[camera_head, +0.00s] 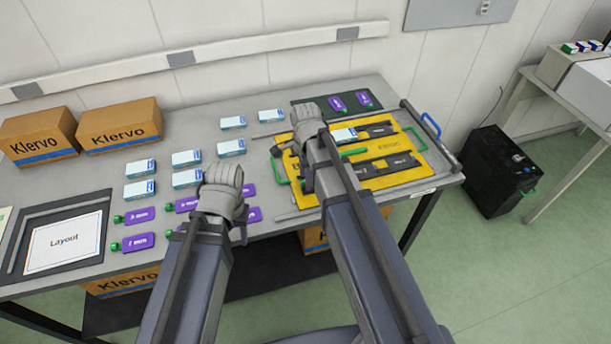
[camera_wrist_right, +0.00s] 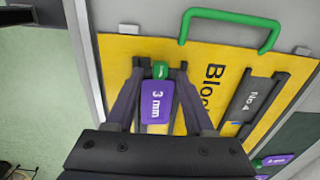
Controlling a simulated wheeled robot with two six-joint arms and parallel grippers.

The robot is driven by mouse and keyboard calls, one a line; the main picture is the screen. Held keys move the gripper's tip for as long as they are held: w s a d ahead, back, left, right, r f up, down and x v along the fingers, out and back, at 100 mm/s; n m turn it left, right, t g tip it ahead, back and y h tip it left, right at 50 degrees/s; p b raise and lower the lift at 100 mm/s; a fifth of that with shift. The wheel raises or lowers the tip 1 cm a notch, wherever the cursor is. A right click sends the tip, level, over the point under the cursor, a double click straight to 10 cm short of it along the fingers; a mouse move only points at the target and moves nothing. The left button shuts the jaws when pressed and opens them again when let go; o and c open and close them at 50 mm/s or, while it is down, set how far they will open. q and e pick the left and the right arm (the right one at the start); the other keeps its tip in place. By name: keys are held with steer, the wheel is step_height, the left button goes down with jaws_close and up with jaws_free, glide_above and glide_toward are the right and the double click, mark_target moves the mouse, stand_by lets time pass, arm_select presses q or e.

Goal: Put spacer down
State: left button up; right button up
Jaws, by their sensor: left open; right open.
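In the right wrist view, a purple spacer labelled 3 mm (camera_wrist_right: 157,104) with a green tab (camera_wrist_right: 160,70) lies between the fingers of my right gripper (camera_wrist_right: 160,67). The fingers are open, one on each side of the green tab. The yellow board (camera_wrist_right: 120,47) is below it; I cannot tell whether the spacer touches it. In the head view my right gripper (camera_head: 306,118) is over the left part of the yellow board (camera_head: 370,180), and my arm hides this spacer. My left gripper (camera_head: 224,174) is open, above the table beside several purple spacers (camera_head: 138,215).
Black slotted blocks (camera_head: 385,165) and green handles (camera_head: 416,138) are on the board. Two purple spacers (camera_head: 337,103) lie on a dark mat behind it. White-blue boxes (camera_head: 187,178), Klervo cartons (camera_head: 120,124) and a Layout sheet (camera_head: 65,242) occupy the left side.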

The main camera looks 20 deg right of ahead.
step_height(320, 180, up, 12)
steer(key=r+p, duration=0.1)
steer(key=p, duration=1.1)
steer(key=s+a+n, duration=0.5)
steer(key=s+n, duration=0.2)
steer(key=n, duration=0.3)
steer(key=s+a+n+h, duration=0.1)
steer(key=s+a+n, duration=0.4)
steer(key=n, duration=0.6)
steer(key=shift+s+a+f, duration=0.25)
steer(key=shift+s, duration=0.9)
steer(key=shift+f+b, duration=0.45)
steer(key=shift+f, duration=0.1)
